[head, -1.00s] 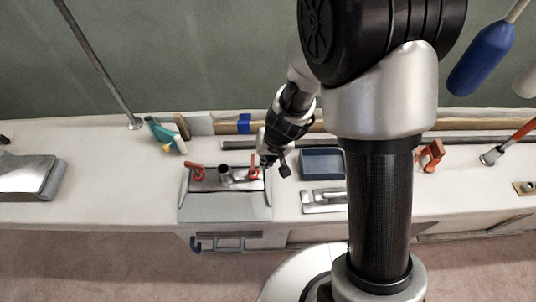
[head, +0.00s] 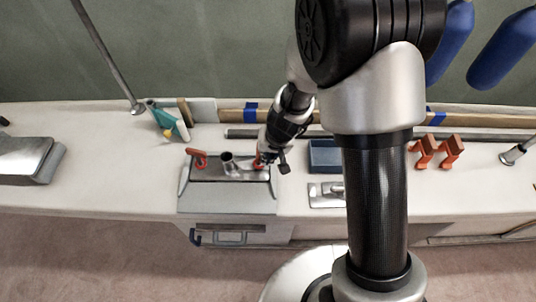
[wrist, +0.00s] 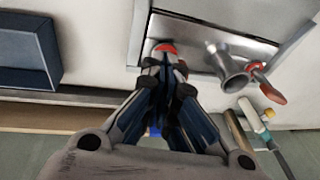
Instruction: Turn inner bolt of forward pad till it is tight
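A metal pad with an upright tube (head: 228,160) lies on a grey tray-like base (head: 225,198) on the bench. A red handle (head: 198,158) stands at its left end and another red handle (head: 259,162) at its right end. My gripper (head: 262,158) is at the right handle. In the wrist view my gripper (wrist: 165,66) has its fingertips close together, with the red top of that handle (wrist: 165,48) just beyond them. I cannot tell whether they grip it. The other red handle (wrist: 268,86) and the flared tube (wrist: 229,66) lie to the right. The bolt itself cannot be made out.
A dark blue tray (head: 324,155) and a flat metal plate (head: 325,197) lie right of the pad. A teal tool (head: 165,122) lies behind it, left. Orange clamps (head: 437,151) stand farther right. A slanting pole (head: 108,58) rises at left.

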